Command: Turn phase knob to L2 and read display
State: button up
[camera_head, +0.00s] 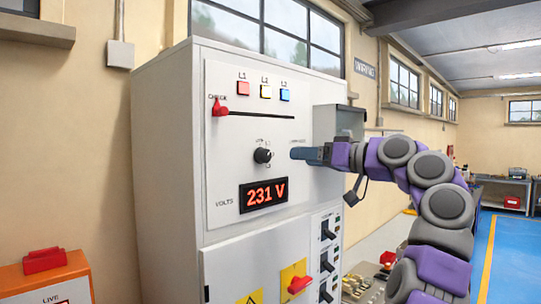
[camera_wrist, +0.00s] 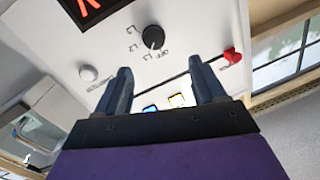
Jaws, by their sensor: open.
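The black phase knob (camera_head: 262,155) sits on the white cabinet panel, above the display, with small position labels around it. In the wrist view the knob (camera_wrist: 153,37) shows beyond the fingertips, with labels including OFF and L2 beside it. Which label its pointer meets is too small to tell. The display (camera_head: 263,194) reads 231 V in red-orange digits; only part of the display (camera_wrist: 85,8) shows in the wrist view. My gripper (camera_head: 296,153) is right of the knob, close to the panel. In the wrist view my gripper (camera_wrist: 160,70) is open, with nothing between its fingers.
A red handle (camera_head: 219,107) is at upper left of the panel, below red, pale and blue lamps (camera_head: 265,91). A grey box (camera_head: 338,121) juts out at the cabinet's right. Blue floor (camera_head: 508,250) lies clear at right.

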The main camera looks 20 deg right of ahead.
jog(key=s+d+n+t+h, duration=0.1)
jog(key=s+d+n, duration=0.1)
jog(key=s, duration=0.1)
jog(key=n+p, duration=0.2)
jog(key=p, duration=0.2)
send_near(267, 156)
jog(key=shift+h, duration=0.4)
jog(key=x, duration=0.9)
jog(key=shift+r, duration=0.1)
jog(key=shift+s, duration=0.1)
jog(key=shift+c, duration=0.3)
jog(key=shift+a, duration=0.15)
jog(key=c, duration=1)
